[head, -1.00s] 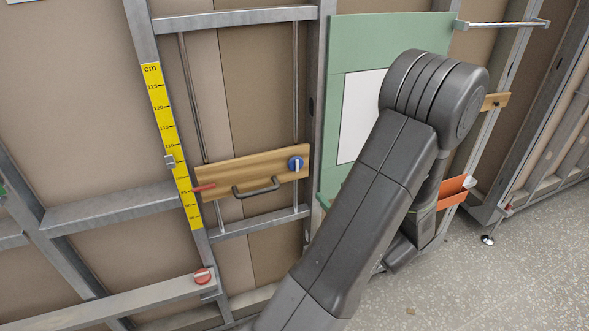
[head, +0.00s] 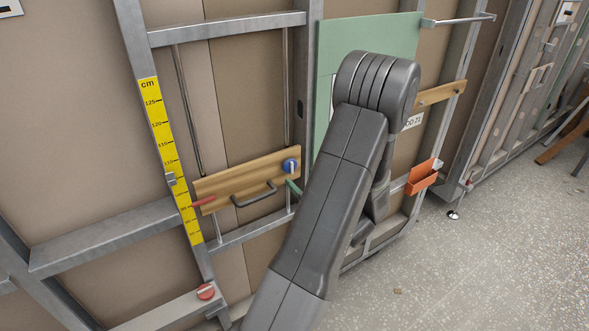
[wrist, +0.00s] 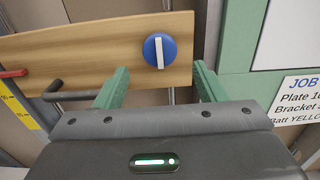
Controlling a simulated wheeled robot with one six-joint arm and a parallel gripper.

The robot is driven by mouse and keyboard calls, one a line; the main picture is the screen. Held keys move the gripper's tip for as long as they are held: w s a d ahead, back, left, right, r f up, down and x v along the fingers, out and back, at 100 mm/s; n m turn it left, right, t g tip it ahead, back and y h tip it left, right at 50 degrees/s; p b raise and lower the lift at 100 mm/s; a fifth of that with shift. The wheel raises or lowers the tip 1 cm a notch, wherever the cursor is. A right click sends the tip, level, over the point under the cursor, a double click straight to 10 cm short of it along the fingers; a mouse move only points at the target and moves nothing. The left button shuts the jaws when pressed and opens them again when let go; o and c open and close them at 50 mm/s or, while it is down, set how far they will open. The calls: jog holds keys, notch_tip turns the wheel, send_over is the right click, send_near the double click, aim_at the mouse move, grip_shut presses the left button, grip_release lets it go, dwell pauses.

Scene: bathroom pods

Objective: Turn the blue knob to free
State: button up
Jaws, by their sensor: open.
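The blue knob (wrist: 170,48) is round with a white bar across it, on the right part of a wooden board (wrist: 100,52). The bar stands nearly upright. The knob also shows in the head view (head: 290,165). My gripper (wrist: 160,78) has two green fingers, spread apart and empty. In the wrist view the fingertips lie below the knob, one to each side, apart from it. In the head view one green fingertip shows just below and right of the knob; my arm hides the rest of the gripper.
A dark handle (head: 254,195) and a red lever (head: 203,202) sit on the board left of the knob. A yellow cm scale (head: 168,150), a red knob (head: 205,292), an orange tray (head: 421,178) and a green panel (head: 385,35) are nearby.

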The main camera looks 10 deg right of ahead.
aim_at(293, 170)
jog(key=x, duration=0.5)
jog(key=shift+p, duration=0.4)
jog(key=c, duration=1)
